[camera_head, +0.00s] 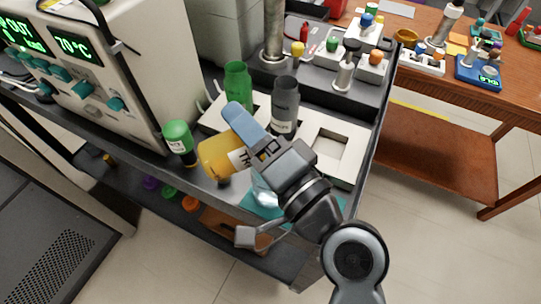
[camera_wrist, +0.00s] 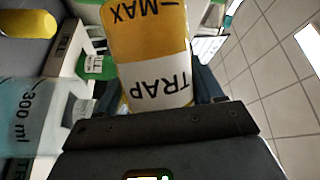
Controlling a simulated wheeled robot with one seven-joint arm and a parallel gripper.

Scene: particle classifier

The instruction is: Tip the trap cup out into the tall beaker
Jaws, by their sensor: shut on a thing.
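My gripper (camera_head: 246,150) is shut on the amber trap cup (camera_head: 215,157), labelled TRAP, and holds it tilted above the front of the cart. In the wrist view the cup (camera_wrist: 150,35) fills the upper middle, its TRAP and MAX lettering upside down. A clear pale-blue beaker (camera_wrist: 30,115) marked 300 ml stands at the left of the wrist view, apart from the cup. In the head view a pale-blue clear part (camera_head: 262,192) shows beside my gripper, mostly hidden by it. The cup's contents and any flow are not clear.
The control box (camera_head: 100,75) limits room at left. A teal mat (camera_head: 258,208) lies near the cart's front edge.

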